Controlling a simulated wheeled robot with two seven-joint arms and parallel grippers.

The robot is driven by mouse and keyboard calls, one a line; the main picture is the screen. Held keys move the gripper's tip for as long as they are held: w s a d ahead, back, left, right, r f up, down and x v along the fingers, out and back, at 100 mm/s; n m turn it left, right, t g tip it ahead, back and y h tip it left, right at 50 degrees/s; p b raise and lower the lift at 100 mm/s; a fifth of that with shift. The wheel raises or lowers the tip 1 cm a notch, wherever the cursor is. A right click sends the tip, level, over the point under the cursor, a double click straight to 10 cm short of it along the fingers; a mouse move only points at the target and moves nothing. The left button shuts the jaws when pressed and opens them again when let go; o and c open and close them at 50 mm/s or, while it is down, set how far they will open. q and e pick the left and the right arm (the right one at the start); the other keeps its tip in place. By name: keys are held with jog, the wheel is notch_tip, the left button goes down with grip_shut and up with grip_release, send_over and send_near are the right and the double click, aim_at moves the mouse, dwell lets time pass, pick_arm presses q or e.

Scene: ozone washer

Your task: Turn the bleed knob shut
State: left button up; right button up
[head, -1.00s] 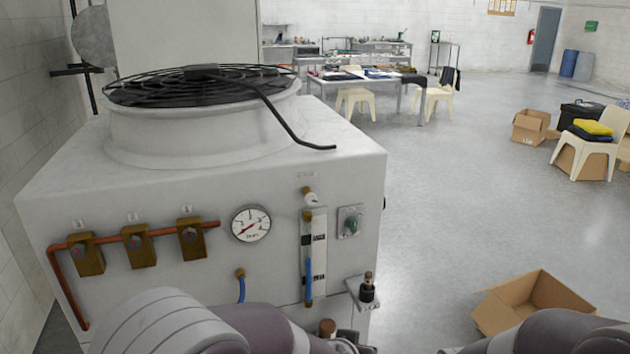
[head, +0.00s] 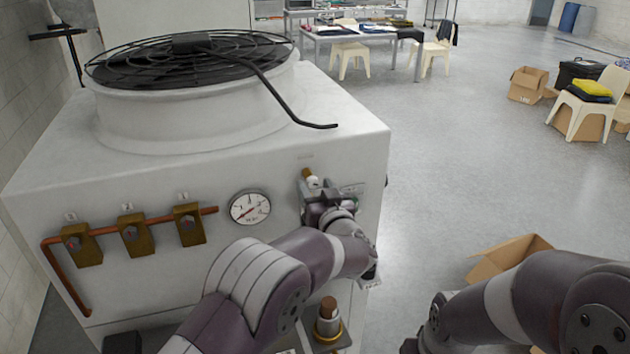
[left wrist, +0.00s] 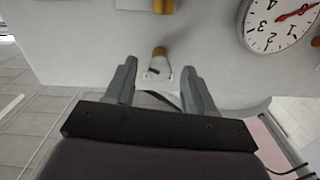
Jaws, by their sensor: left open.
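The bleed knob (head: 313,183), a small white knob on a brass stem, sticks out of the white machine's front panel, right of the round gauge. My left gripper (head: 318,196) is at it in the head view, covering its lower side. In the left wrist view the knob (left wrist: 158,70) lies between the two open fingers of my left gripper (left wrist: 160,84), with a gap to each finger; I see no grip on it. A short dark mark shows on its white part. My right arm shows at the lower right, but its fingers are out of view.
The pressure gauge (head: 250,207) and copper pipe with brass valves (head: 133,234) are left of the knob. A bent black rod (head: 270,103) lies over the fan guard (head: 170,62). A brass-ringed fitting (head: 328,320) stands below my left arm. A cardboard box (head: 505,258) is on the floor.

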pick_arm(q)
jog(key=shift+w+r, duration=0.1)
jog(key=shift+w, duration=0.2)
jog(key=shift+a, duration=0.1)
grip_shut()
